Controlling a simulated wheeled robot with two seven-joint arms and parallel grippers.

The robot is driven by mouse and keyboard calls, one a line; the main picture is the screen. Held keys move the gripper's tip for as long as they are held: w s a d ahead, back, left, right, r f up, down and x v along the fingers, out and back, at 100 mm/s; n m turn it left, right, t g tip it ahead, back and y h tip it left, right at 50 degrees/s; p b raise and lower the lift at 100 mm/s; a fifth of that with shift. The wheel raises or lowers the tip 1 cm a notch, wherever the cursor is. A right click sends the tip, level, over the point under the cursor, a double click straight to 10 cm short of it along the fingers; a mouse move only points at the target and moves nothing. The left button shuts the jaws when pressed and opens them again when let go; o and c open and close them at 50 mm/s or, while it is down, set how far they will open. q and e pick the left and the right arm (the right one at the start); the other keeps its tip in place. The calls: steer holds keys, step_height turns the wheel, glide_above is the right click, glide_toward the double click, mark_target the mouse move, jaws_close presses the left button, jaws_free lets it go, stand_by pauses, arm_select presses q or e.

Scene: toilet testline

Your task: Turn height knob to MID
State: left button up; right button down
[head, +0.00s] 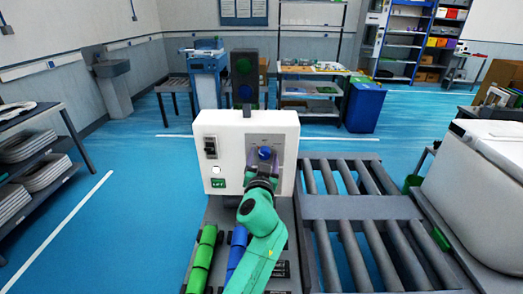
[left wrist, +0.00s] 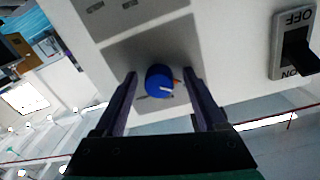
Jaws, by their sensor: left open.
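The blue round height knob (head: 265,152) is on the grey plate of a white control box (head: 230,130). In the left wrist view the knob (left wrist: 158,84) shows a white pointer line toward its right side, with a small orange mark on the plate beside it. My left gripper (head: 262,160) is in front of the plate at the knob. Its two fingers are open, one on each side of the knob, with visible gaps in the left wrist view. The MID marking cannot be read. My right gripper is not in view.
An ON/OFF rocker switch (left wrist: 295,44) is on the same box, away from the fingers.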

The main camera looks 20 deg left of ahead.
arm_select(q)
steer(key=shift+s+d+r, duration=0.15)
steer(key=shift+s+r, duration=0.05)
steer(key=c, duration=0.4)
jaws_close()
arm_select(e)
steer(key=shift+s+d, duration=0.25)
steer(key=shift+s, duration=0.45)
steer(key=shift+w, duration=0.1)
